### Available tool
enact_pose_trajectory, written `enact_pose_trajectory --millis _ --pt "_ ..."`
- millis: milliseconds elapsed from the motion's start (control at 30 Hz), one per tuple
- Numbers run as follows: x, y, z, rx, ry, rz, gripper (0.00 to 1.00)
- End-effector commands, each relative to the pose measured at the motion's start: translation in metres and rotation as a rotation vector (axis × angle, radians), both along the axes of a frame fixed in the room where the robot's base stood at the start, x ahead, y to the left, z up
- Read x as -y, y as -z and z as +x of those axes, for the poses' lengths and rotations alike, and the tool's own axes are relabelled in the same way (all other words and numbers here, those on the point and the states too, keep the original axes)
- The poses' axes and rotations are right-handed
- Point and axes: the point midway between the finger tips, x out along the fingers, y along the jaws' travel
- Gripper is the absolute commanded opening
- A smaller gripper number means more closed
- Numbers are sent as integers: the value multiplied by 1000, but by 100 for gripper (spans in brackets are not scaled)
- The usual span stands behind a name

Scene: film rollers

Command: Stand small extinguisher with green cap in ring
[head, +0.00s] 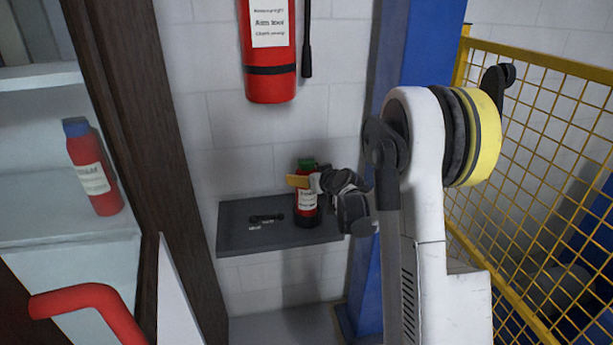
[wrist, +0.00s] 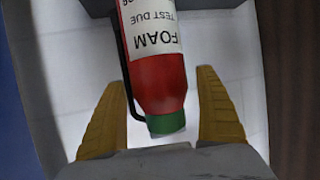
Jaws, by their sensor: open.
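The small red extinguisher with a green cap (head: 308,200) stands upright on the grey wall shelf (head: 240,238), toward its right end. Its base looks black; I cannot tell whether that is a ring around it. My gripper (head: 299,182) is at its upper part, with one yellow finger showing just below the cap. In the wrist view the extinguisher (wrist: 160,85) lies between my two open yellow fingers (wrist: 162,78), with gaps on both sides. Its green cap is nearest the palm. No separate ring is clearly seen.
A small dark item (head: 266,218) lies on the shelf left of the extinguisher. A large red extinguisher (head: 270,60) hangs above. A blue-capped red extinguisher (head: 94,172) stands in the open cabinet at left. A blue post and yellow mesh fence (head: 560,75) are at right.

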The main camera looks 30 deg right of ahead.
Motion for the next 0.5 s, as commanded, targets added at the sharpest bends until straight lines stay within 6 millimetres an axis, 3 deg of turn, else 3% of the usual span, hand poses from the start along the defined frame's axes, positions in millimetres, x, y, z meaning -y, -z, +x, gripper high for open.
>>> enact_pose_trajectory --millis 500 --pt "-1 -42 -94 0 2 -1 83"
